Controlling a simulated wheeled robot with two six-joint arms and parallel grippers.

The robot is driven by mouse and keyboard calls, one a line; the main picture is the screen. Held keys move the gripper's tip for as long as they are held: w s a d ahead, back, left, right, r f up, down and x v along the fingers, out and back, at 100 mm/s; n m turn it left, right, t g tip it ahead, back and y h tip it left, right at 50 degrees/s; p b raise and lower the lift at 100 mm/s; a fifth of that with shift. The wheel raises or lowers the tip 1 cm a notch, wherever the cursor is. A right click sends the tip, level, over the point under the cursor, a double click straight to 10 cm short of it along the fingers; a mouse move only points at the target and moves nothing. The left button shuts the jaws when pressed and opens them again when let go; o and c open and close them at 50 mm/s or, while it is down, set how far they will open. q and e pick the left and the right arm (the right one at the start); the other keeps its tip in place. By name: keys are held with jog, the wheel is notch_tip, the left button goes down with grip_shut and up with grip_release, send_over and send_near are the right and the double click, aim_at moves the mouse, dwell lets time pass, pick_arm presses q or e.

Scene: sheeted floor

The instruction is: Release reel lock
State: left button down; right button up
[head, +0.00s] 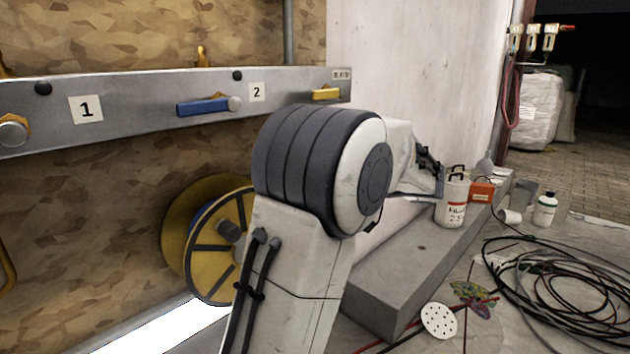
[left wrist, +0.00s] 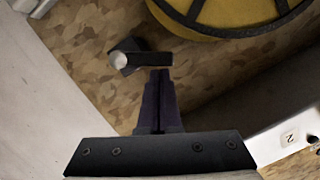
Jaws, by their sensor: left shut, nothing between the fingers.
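A yellow reel (head: 178,235) stands against the camouflage-patterned wall in the head view, partly hidden by my left arm. In the left wrist view the reel (left wrist: 232,18) fills the top edge. Below it is a small black lever (left wrist: 148,59) with a pale round end, which may be the reel lock. My left gripper (left wrist: 158,78) is shut and empty, its fingertips right at the lever's edge. I cannot tell whether they touch it. In the head view my left arm hides this gripper and the lever. My right gripper is not in view.
A grey rail (head: 140,118) carries a blue handle (head: 205,105), a yellow handle (head: 326,94) and number plates. A grey kerb (head: 385,290) lies right of my arm, with a white bucket (head: 453,205) at its far part. Black cable coils (head: 550,280) cover the right floor.

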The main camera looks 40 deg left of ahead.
pick_arm(q)
jog(key=w+d+r+p, duration=0.2)
jog(key=d+r+p, duration=0.3)
jog(key=d, duration=0.5)
jog(key=shift+w+r, duration=0.2)
jog(key=shift+w, duration=0.1)
